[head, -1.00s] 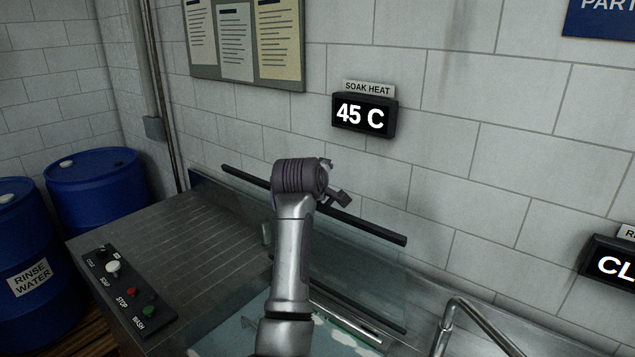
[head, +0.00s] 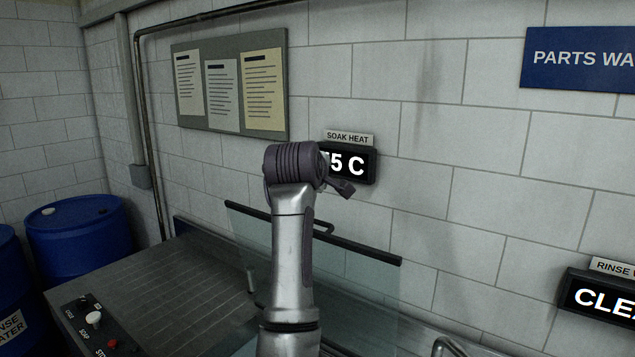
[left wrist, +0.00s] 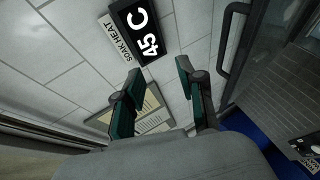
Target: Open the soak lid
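The soak lid is a clear glass panel (head: 352,290) with a black top rail (head: 375,252). It stands raised, close to upright, in front of the tiled wall. A black bar handle (head: 323,228) shows partly behind my arm, and again in the left wrist view (left wrist: 228,45). My left gripper (head: 340,188) is above the rail in the head view, overlapping the soak heat display. In the left wrist view its two fingers (left wrist: 158,88) are spread with nothing between them, and the handle lies to their right, apart from them. My right gripper is out of view.
The soak heat display (head: 360,168) is on the wall, reading 45 C in the left wrist view. A button panel (head: 95,325) sits on the metal counter (head: 165,285). Blue drums (head: 80,235) stand at left. A tap (head: 450,345) shows at bottom right.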

